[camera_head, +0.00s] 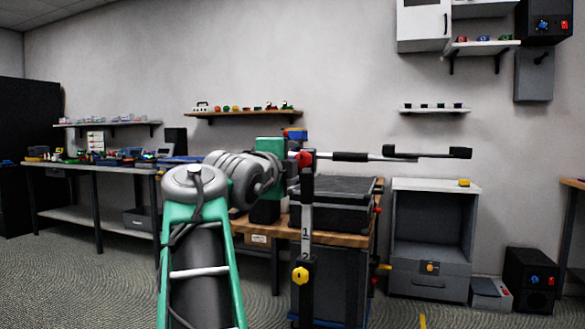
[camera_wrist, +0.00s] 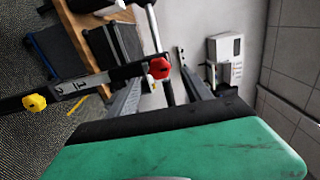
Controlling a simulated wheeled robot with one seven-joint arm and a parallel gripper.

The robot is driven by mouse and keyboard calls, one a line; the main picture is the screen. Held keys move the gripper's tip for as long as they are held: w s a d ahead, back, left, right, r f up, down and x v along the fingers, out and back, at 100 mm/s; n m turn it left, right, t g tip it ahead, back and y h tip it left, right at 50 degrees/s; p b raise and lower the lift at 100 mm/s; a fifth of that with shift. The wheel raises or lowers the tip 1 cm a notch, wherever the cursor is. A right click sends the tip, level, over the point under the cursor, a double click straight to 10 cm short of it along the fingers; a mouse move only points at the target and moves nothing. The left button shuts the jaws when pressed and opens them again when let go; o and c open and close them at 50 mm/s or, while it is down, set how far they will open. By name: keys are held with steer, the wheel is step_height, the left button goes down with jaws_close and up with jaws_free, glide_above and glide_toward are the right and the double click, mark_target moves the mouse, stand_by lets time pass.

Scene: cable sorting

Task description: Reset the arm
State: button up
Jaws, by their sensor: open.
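My green and grey arm rises from the bottom in the head view. The green housing below fills the lower part of that view. No cable can be made out for sure.
An upright bar (camera_head: 305,215) with red and yellow knobs stands close to my arm. Behind it are a dark case (camera_head: 345,190) on a wooden bench (camera_head: 340,237) and an open grey cabinet (camera_head: 432,215). A long workbench (camera_head: 95,167) is left. Wall shelves (camera_head: 243,113) hang behind.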

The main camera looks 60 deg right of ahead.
steer(key=w+a+n+t+y+p, duration=0.55)
steer(key=w+a+n+p, duration=0.55)
steer(key=w+p, duration=0.4)
steer(key=w+a+f+n+y+p, duration=0.2)
steer(key=a+n+y+p, duration=0.1)
steer(key=a+n+p, duration=0.4)
steer(key=w+a+f+n+y+p, duration=0.25)
steer(key=a+y+p, duration=0.2)
steer(key=a, duration=0.45)
steer(key=s+a+f+n+g+y+p, duration=0.2)
steer(key=s+a+n+p, duration=0.4)
steer(key=a, duration=0.5)
steer(key=s+a+f+n+g+y+p, duration=0.2)
steer(key=s+a+f+n+g+p, duration=0.1)
steer(key=s+a+n+p, duration=0.3)
steer(key=a+n+p, duration=0.2)
steer(key=a+p, duration=0.1)
steer(key=a, duration=0.1)
steer(key=shift+a+f+y, duration=0.4)
